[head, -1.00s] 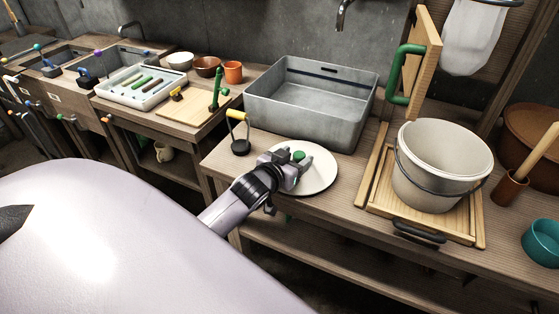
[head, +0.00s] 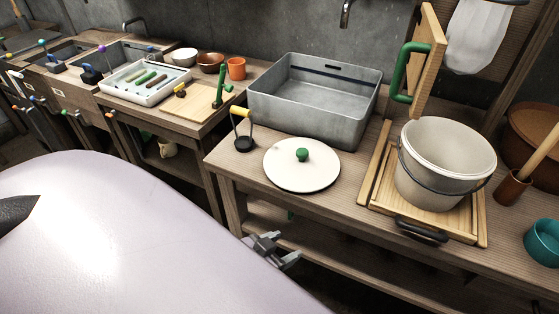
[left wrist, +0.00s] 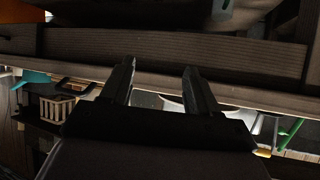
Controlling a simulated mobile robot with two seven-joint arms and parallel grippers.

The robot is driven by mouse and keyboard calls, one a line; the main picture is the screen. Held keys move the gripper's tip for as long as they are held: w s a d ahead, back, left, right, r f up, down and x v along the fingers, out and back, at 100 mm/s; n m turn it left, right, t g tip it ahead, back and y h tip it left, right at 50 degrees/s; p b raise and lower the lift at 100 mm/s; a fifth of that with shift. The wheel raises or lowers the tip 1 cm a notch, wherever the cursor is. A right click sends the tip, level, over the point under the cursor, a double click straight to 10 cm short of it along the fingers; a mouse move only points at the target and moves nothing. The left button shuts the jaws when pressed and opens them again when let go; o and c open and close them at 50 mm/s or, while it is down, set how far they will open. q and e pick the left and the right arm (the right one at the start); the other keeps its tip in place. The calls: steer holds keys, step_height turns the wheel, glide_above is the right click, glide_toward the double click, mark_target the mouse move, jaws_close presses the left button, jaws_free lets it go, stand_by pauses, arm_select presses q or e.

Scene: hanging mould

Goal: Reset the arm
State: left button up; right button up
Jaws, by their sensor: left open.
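My left gripper (head: 277,250) is low in the head view, in front of the bench's front edge and below the level of its top. In the left wrist view its two fingers (left wrist: 158,88) are apart with nothing between them. The white round lid (head: 290,176) with a green knob lies flat on the bench top, apart from the gripper. Most of my left arm is hidden behind my own pale body. My right gripper does not show in either view.
The wooden bench (head: 330,222) has a lower shelf (head: 335,270) close to the gripper. On top stand a grey metal basin (head: 315,105), a white bucket (head: 440,170) on a wooden frame, a yellow-handled tool (head: 243,130) and a teal bowl (head: 543,242).

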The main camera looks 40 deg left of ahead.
arm_select(q)
steer(key=s+d+f+m+g+h, duration=0.1)
steer(key=s+d+f, duration=0.3)
steer(key=s, duration=0.1)
steer(key=shift+s, duration=0.25)
stand_by(0.8)
